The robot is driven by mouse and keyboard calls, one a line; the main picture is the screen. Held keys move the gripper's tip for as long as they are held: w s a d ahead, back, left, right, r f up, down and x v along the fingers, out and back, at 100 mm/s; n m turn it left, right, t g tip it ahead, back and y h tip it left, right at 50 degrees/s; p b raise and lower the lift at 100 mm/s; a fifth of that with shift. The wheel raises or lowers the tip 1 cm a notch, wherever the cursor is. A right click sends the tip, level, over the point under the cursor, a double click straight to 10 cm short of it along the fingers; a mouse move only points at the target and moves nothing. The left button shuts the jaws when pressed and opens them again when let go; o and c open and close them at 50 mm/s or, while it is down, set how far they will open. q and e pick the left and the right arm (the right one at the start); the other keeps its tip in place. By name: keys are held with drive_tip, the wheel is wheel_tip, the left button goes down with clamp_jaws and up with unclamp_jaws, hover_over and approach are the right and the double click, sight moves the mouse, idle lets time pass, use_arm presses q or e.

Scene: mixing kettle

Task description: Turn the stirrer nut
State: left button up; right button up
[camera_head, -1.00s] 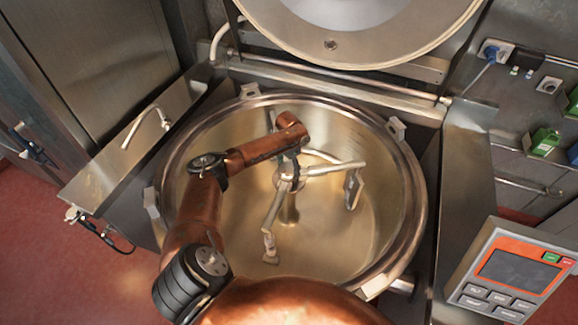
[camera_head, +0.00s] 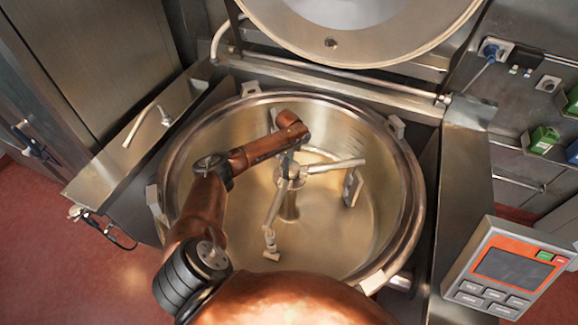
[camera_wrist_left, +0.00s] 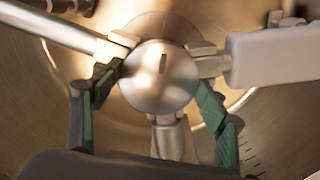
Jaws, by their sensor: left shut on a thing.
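The stirrer nut (camera_wrist_left: 158,78) is a round metal knob with a slot, at the middle of the left wrist view. My left gripper (camera_wrist_left: 160,80) has its two green-padded fingers on either side of it and is shut on it. In the head view my left gripper (camera_head: 288,160) points down at the stirrer's hub, and the nut is mostly hidden there. The stirrer (camera_head: 335,166) has pale arms with paddles and stands inside the kettle (camera_head: 408,210). My right gripper is not in view.
The kettle's lid (camera_head: 345,40) is raised at the back. A control panel (camera_head: 510,268) with an orange frame stands at the right. A metal side shelf with a small spout (camera_head: 150,120) is at the left. The kettle's rim surrounds my arm.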

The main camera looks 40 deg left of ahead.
use_arm(q)
drive_tip(key=shift+w+d+m, duration=0.1)
drive_tip(key=shift+d+m, duration=0.2)
drive_tip(key=shift+m, duration=0.4)
drive_tip(key=o, duration=1)
drive_tip(key=shift+o, duration=0.8)
drive_tip(key=shift+a, duration=0.1)
drive_tip(key=shift+a, duration=0.1)
wheel_tip(320, 180, up, 12)
